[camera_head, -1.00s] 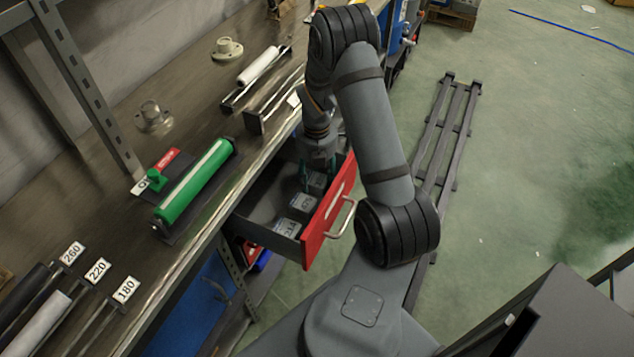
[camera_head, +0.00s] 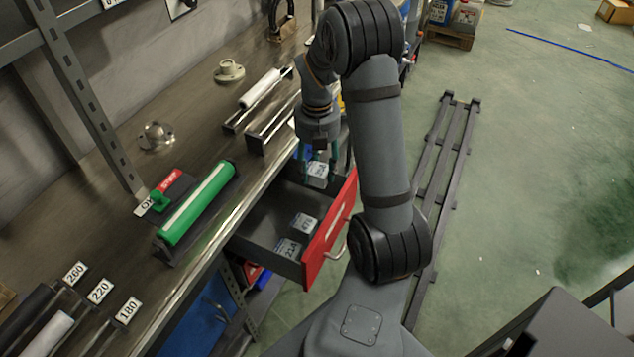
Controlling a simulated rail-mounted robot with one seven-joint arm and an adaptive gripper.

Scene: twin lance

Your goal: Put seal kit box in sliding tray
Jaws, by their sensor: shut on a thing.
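My gripper (camera_head: 318,157) points down over the far end of an open red-fronted drawer (camera_head: 321,244). It is shut on a small grey-white box with a pale label (camera_head: 317,172), which looks raised above the drawer floor. Two similar labelled boxes lie in the drawer: one marked 476 (camera_head: 305,223) and one nearer the front corner (camera_head: 289,249). The held box's label is too small to read. No part is clearly marked as the sliding tray.
A green roller on a dark stand (camera_head: 198,205) lies on the workbench (camera_head: 190,125). A white roller (camera_head: 260,88) and metal flanges (camera_head: 229,71) are farther back. Number cards (camera_head: 100,290) stand at the lower left. A dark slatted rack (camera_head: 440,190) lies on the floor.

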